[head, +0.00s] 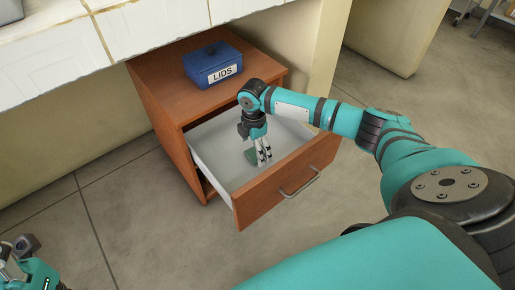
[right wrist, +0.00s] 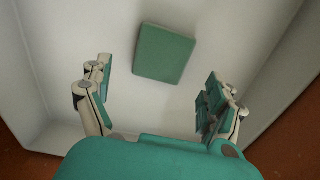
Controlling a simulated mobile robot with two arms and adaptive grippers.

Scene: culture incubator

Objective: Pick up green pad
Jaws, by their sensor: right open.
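The green pad (right wrist: 164,54) is a flat, square piece lying on the white floor of the open drawer. In the head view the pad (head: 251,156) shows only in part, beside my right gripper's fingers. My right gripper (head: 264,160) points down into the drawer. In the right wrist view my right gripper (right wrist: 157,98) is open and empty. Its fingers stand wide apart, and the pad appears between and beyond them, not touched as far as I can see. My left gripper (head: 18,262) is only partly in view at the lower left corner, and its jaw state is unclear.
The drawer (head: 214,168) is pulled out of a brown wooden cabinet (head: 163,85), with white walls around my right gripper. A blue box labelled LIDS (head: 212,66) stands on the cabinet top. A white counter (head: 50,48) runs along the upper left. The floor in front is clear.

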